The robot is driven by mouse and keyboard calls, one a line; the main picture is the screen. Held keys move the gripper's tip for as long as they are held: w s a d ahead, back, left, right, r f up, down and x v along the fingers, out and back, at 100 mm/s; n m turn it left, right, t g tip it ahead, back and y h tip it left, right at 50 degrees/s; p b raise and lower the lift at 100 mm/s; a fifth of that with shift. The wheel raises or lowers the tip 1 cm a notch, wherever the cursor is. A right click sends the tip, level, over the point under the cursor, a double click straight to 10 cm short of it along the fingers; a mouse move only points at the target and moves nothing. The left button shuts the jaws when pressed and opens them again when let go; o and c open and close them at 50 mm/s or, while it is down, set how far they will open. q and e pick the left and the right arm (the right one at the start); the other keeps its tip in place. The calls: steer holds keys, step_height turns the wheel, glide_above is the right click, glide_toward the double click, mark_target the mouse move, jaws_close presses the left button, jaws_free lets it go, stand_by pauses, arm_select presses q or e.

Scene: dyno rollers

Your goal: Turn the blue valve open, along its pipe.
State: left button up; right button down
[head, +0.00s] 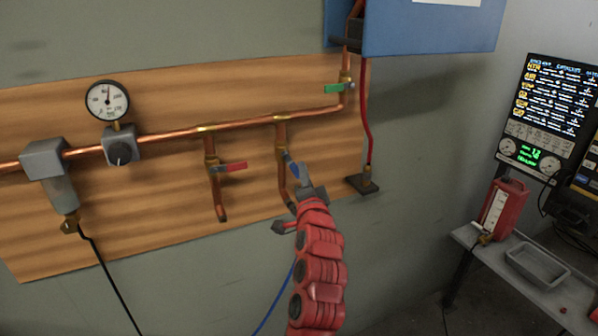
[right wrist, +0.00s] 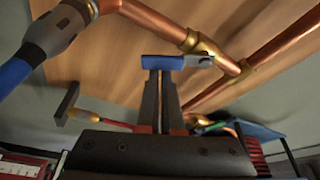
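The blue valve's handle (head: 291,164) sits on the short copper branch pipe (head: 281,138) dropping from the main line. In the head view it slants down and right, at an angle to that branch. My right gripper (head: 303,186) is at its lower end. In the right wrist view, the blue handle (right wrist: 165,62) lies across the tips of my right gripper (right wrist: 160,74). The two fingers are close together with a thin gap, and the handle does not appear to be between them. Whether they touch it is hard to tell. My left gripper is not in view.
The red-handled valve (head: 232,167) is on the branch to the left. The green-handled valve (head: 336,88) is up right, below a blue panel (head: 420,28). A gauge (head: 107,100) and filter (head: 55,180) are at left. A red hose (head: 364,115) hangs right. A shelf (head: 500,265) stands at right.

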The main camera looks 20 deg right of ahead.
steer(key=shift+a+f+m+g+p, duration=0.45)
steer(key=shift+a+m+p, duration=0.2)
steer(key=shift+m+p, duration=0.45)
